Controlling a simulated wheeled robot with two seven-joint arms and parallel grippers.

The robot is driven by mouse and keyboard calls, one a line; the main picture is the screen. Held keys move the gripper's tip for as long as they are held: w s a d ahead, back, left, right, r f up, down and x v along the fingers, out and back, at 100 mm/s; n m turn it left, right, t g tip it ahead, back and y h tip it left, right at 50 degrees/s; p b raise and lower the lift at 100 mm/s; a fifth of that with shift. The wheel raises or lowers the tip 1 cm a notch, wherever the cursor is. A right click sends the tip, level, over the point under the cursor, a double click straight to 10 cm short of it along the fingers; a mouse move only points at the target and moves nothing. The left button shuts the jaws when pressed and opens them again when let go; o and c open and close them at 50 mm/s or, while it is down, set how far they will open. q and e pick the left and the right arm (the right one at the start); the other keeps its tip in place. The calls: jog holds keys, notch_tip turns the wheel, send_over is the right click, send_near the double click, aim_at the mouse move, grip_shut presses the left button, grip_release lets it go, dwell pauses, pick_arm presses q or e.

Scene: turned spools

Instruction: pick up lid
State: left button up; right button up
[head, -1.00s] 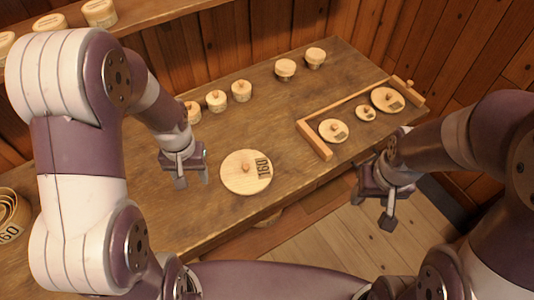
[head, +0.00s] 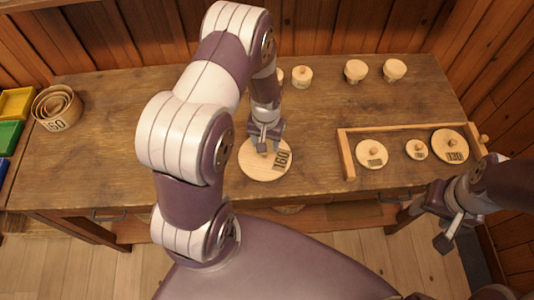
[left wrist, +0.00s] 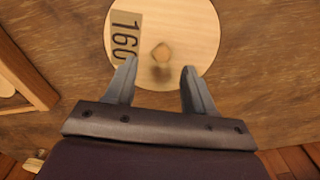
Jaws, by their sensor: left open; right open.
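A round pale wooden lid (head: 256,169) marked 160, with a small knob, lies flat on the workbench. It fills the top middle of the left wrist view (left wrist: 190,25), with its knob (left wrist: 161,53) just beyond the fingertips and roughly centred between them. My left gripper (head: 264,146) is over the lid's upper part in the head view, open and empty, and hides the knob there. Whether the fingers touch the lid cannot be told. My right gripper (head: 448,228) is open and empty, off the bench's front edge at the right.
A wooden rack (head: 347,155) at the right has three smaller knobbed lids (head: 371,153) in it. Several turned pots (head: 355,70) stand along the back. Nested round boxes (head: 57,107) and coloured bins (head: 15,103) are at the left. The bench left of the lid is clear.

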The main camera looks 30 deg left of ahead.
aim_at(265, 155)
pick_arm(q)
jog(key=f, duration=0.3)
jog(key=shift+s+p, duration=0.3)
jog(key=shift+s, duration=0.05)
jog(key=shift+a+f, duration=0.2)
jog(key=shift+f, duration=0.2)
jog(key=shift+d, duration=0.2)
jog(key=c, duration=0.9)
jog(key=shift+a, duration=0.1)
grip_shut()
jog(key=shift+r, duration=0.1)
